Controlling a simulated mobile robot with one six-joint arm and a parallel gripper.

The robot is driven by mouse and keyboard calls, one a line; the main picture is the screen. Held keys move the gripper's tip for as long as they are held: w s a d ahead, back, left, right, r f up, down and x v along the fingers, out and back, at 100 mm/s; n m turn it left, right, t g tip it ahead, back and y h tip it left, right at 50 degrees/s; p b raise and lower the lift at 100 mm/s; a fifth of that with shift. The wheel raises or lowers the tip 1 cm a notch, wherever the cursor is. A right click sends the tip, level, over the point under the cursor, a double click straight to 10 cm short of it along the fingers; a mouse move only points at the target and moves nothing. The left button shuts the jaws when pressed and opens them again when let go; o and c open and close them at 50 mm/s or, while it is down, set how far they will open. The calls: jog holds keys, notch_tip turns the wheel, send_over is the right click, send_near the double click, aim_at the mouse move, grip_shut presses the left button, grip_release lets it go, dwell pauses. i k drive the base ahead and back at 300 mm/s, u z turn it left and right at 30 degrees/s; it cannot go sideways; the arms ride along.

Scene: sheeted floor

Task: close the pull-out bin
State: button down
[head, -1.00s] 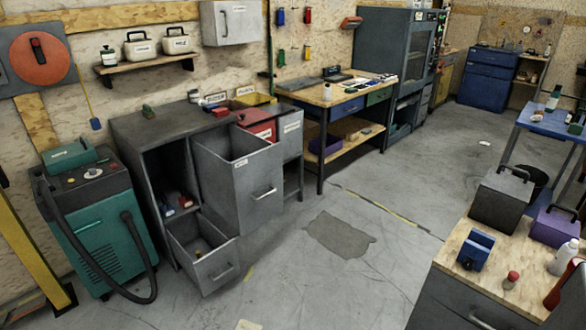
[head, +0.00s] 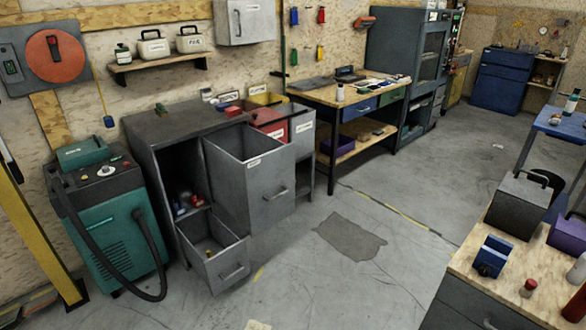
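A grey metal cabinet (head: 148,150) stands against the left wall. A tall grey pull-out bin (head: 239,190) juts out from its right part, open at the top, with a bar handle (head: 275,194) on its labelled front. Below and to its left, a smaller grey drawer (head: 222,268) is also pulled out, with a small yellowish item in it. An open compartment above that drawer holds small red and blue items (head: 187,204). My gripper is not in view.
A teal machine (head: 110,225) with a black hose stands left of the cabinet. Red (head: 268,122) and yellow bins sit behind the pull-out bin. A wooden-topped bench with a blue vise (head: 492,256) fills the lower right. The floor between is clear, with a flat dark patch (head: 349,237).

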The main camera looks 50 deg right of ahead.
aim_at(251, 173)
jog(key=z, duration=0.05)
jog(key=i, duration=1.1)
jog(key=z, duration=0.55)
